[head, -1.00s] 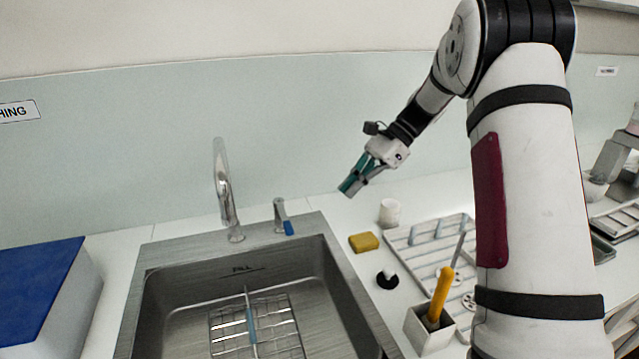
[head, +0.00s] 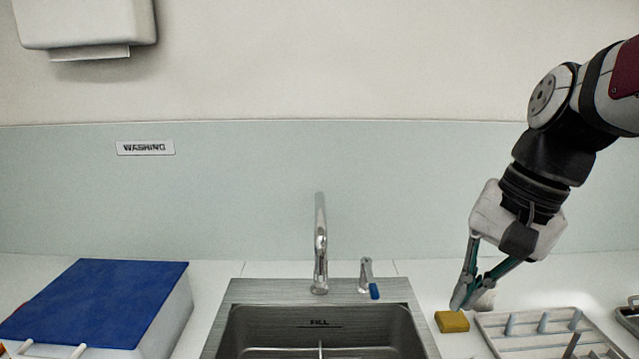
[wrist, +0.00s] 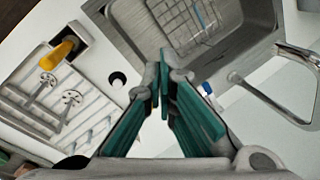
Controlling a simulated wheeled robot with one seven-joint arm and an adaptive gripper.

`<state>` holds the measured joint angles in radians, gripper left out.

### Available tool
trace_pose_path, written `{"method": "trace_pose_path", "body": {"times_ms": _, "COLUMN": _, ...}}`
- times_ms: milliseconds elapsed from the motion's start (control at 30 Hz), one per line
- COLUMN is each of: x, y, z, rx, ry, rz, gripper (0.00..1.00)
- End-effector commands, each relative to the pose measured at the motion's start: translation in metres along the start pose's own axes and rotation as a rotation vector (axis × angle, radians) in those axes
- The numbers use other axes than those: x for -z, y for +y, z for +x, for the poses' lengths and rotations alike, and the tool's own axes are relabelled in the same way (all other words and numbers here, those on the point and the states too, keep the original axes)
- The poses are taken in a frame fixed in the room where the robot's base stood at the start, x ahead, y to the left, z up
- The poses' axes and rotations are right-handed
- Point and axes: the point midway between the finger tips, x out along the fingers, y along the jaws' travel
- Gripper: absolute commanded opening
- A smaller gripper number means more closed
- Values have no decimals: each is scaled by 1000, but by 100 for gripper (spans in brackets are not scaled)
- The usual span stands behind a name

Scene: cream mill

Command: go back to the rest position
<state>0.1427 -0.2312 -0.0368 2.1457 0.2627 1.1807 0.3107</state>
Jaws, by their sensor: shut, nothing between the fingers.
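My gripper (head: 466,303) is shut and empty. In the head view it hangs at the right, fingers pointing down, in front of the counter near the yellow sponge (head: 452,321). A small part of the white cup (head: 487,298) shows behind the fingers. In the wrist view my gripper's teal fingers (wrist: 163,58) meet at the tips, with the sink (wrist: 245,40) beyond them. The wrist view looks down on the counter from above.
The sink (head: 232,315) with its tap (head: 320,245) and a small blue-tipped dispenser (head: 367,275) is at the centre. A blue-topped box (head: 95,300) stands left. A drying rack (head: 500,333) is at right.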

Motion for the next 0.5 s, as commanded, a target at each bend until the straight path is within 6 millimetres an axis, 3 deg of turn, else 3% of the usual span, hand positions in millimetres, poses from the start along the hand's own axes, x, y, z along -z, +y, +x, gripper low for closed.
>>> {"method": "trace_pose_path", "body": {"times_ms": 33, "x": -16, "y": 7, "z": -3, "rx": -11, "ry": 38, "rz": -68, "gripper": 0}}
{"method": "trace_pose_path", "body": {"times_ms": 200, "x": -54, "y": 32, "z": -2, "rx": -64, "ry": 157, "rz": -295, "gripper": 0}}
{"method": "trace_pose_path", "body": {"times_ms": 500, "x": -90, "y": 67, "z": 8, "rx": -143, "ry": 306, "rz": -580, "gripper": 0}}
